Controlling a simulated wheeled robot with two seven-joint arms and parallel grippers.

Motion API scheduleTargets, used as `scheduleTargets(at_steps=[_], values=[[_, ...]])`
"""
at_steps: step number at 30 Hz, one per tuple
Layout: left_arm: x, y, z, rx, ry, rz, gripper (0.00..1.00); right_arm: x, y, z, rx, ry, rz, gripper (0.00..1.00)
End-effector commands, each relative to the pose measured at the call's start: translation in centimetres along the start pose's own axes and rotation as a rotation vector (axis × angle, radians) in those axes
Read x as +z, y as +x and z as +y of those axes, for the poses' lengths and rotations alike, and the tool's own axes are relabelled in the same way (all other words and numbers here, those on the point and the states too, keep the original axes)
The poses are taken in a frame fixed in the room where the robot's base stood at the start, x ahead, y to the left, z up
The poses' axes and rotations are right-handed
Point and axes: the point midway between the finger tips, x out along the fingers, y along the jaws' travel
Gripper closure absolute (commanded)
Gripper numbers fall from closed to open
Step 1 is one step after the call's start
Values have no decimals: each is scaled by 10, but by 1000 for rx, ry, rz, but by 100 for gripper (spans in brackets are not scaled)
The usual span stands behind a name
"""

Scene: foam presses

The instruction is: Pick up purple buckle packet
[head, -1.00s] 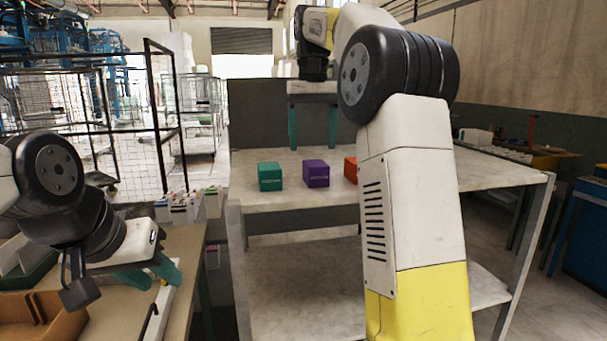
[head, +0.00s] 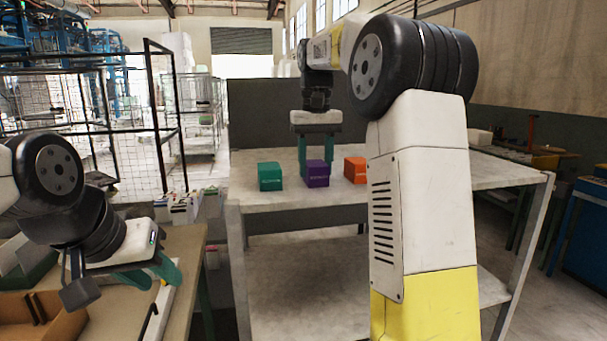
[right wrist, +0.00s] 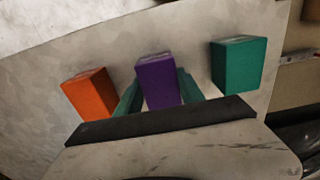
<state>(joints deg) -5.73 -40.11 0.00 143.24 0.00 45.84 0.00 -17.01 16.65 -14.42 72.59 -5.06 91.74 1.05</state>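The purple buckle packet (head: 317,175) stands upright on the grey table, between a green packet and an orange packet. My left gripper (head: 150,275) is open and empty over the side bench at the left.
The green packet (head: 270,176) stands left of the purple one and the orange packet (head: 355,170) close to its right. The table (head: 270,200) is bare in front of them. A dark panel (head: 262,118) rises behind. A brown box (head: 35,318) sits on the left bench.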

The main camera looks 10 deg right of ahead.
Motion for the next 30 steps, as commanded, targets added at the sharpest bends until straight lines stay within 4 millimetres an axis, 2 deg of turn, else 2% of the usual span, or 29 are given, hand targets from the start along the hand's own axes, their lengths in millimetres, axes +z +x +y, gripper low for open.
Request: scheduleTargets(at_steps=[1, 6, 17, 27, 30], values=[[0, 0, 0, 0, 0, 0, 64, 0, 0, 0, 0, 0, 0, 70], [0, 0, 0, 0, 0, 0, 64, 0, 0, 0, 0, 0, 0, 100], [0, 0, 0, 0, 0, 0, 64, 0, -5, 0, 0, 0, 1, 100], [0, 0, 0, 0, 0, 0, 64, -1, -36, 0, 0, 1, 2, 100], [0, 0, 0, 0, 0, 0, 64, 13, -38, -8, -1, -3, 0, 100]])
